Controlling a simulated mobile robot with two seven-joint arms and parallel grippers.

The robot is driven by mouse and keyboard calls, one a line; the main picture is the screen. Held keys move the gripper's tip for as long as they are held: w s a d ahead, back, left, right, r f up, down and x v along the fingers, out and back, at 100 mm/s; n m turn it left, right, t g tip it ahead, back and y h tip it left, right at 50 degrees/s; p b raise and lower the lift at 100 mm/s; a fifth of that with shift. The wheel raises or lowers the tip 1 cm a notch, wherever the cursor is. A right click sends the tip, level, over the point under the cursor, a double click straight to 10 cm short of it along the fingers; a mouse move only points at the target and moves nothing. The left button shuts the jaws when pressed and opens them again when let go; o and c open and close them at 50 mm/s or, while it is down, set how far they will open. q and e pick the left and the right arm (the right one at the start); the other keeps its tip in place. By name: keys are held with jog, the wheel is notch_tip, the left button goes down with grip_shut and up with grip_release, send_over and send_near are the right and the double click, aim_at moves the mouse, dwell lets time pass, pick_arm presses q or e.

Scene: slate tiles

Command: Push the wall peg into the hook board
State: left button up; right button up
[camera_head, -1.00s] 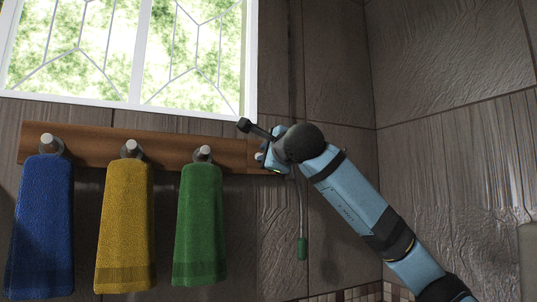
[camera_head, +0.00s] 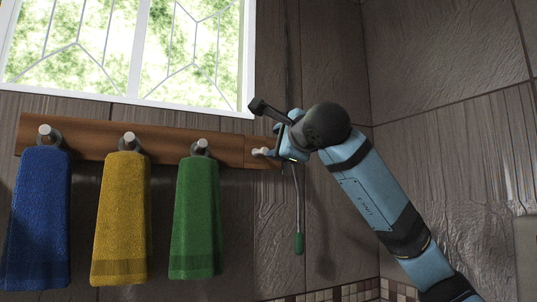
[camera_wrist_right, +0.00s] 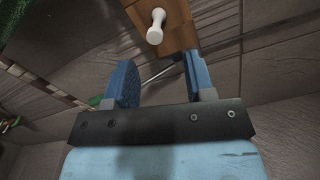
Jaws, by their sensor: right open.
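The wooden hook board (camera_head: 85,141) runs along the tiled wall under the window. The white wall peg (camera_head: 262,152) sticks out from its right end, and the right wrist view shows it (camera_wrist_right: 155,26) standing out of the wood. How deep it sits in the board cannot be told. My right gripper (camera_head: 281,148) is just right of the peg. In the right wrist view its two blue fingers (camera_wrist_right: 160,80) are apart with nothing between them, and the peg lies beyond their tips, not touching. My left gripper is not in view.
Blue (camera_head: 38,220), yellow (camera_head: 122,220) and green (camera_head: 195,220) towels hang from the board's other pegs. A thin rod with a green handle (camera_head: 298,243) hangs close behind my right gripper. The window (camera_head: 130,50) is above. A side wall (camera_head: 455,130) stands at right.

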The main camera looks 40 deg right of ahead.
jog(key=v, duration=0.5)
jog(key=shift+s+a+b, duration=0.15)
jog(key=shift+s+b, duration=0.2)
jog(key=shift+b, duration=0.05)
jog(key=shift+f, duration=0.1)
